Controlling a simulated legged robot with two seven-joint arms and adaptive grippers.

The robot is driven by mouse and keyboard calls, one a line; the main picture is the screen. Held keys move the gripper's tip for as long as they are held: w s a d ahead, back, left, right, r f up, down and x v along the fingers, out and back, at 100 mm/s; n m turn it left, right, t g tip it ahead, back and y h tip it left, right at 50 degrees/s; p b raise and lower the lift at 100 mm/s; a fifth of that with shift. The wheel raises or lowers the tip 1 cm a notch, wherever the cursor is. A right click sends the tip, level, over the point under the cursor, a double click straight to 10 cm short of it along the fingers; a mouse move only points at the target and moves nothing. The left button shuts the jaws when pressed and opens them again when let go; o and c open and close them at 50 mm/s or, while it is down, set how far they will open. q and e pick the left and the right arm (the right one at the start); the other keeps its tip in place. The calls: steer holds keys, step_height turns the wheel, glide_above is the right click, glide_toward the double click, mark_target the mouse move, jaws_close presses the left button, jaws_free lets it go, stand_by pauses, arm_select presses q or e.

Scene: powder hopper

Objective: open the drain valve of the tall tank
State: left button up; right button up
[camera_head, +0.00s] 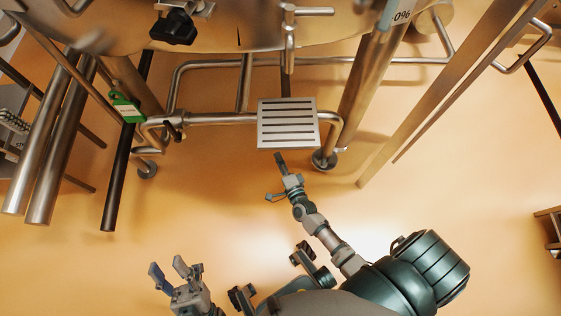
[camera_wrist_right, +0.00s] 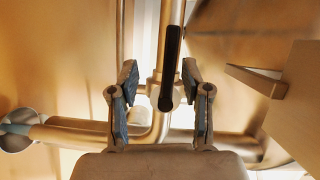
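A black lever handle (camera_wrist_right: 170,65) stands upright in the right wrist view, in front of a steel pipe with a fitting. It is likely the drain valve handle. My right gripper (camera_wrist_right: 158,78) is open, with one finger on each side of the lever and a gap to both. In the head view my right gripper (camera_head: 278,176) is just below the slotted step plate, and I cannot pick out the lever there. The tank (camera_head: 225,35) shows only its underside at the top. My left gripper (camera_head: 170,268) is open and empty over the floor at the lower left.
The slotted step plate (camera_head: 287,123) sits on a pipe frame between steel legs. A black knob (camera_head: 174,27) is under the tank. A slanted steel beam (camera_head: 450,95) stands at the right. The floor (camera_head: 220,225) in the middle is clear.

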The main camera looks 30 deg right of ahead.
steer(key=shift+s+a+r, duration=0.1)
steer(key=shift+s, duration=0.35)
